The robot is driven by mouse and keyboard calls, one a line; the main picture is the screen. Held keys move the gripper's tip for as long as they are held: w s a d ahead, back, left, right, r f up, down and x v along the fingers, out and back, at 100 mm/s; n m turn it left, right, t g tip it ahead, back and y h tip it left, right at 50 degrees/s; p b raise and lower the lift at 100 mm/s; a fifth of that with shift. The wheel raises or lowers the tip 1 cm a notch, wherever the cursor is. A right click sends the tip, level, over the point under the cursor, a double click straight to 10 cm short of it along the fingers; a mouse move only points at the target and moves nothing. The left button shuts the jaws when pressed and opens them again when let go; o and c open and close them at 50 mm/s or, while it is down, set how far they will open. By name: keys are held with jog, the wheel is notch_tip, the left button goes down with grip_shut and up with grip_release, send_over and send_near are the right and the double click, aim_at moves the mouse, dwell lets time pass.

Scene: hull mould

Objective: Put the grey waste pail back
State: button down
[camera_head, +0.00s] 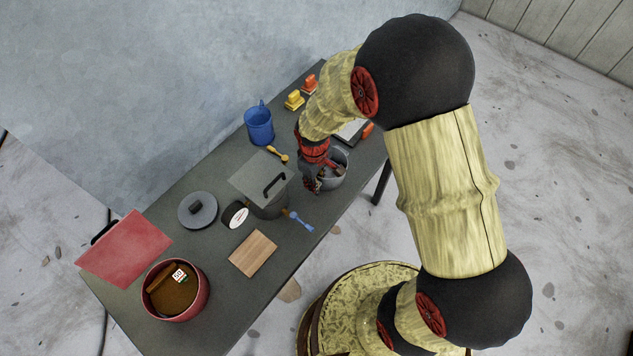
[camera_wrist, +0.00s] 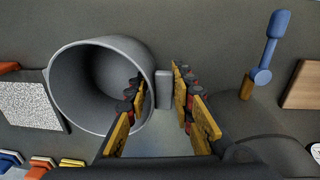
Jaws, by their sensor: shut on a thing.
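The grey waste pail (camera_head: 335,181) stands on the dark table near its right edge, partly hidden by my gripper. In the wrist view the round, open pail (camera_wrist: 72,65) shows on the left, with a grey block-like handle on its right side. My gripper (camera_head: 312,182) is at the pail's near left side. In the wrist view my gripper (camera_wrist: 158,82) has one finger over the pail's opening and the other beyond the handle, shut on the pail's wall and handle. Whether the pail touches the table is hard to tell.
A red pot (camera_head: 203,295) and red lid (camera_head: 123,248) are at lower left.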

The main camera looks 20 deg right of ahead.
jog(key=shift+f, duration=0.1)
jog(key=c, duration=1.6)
grip_release()
jog(key=shift+o, duration=0.3)
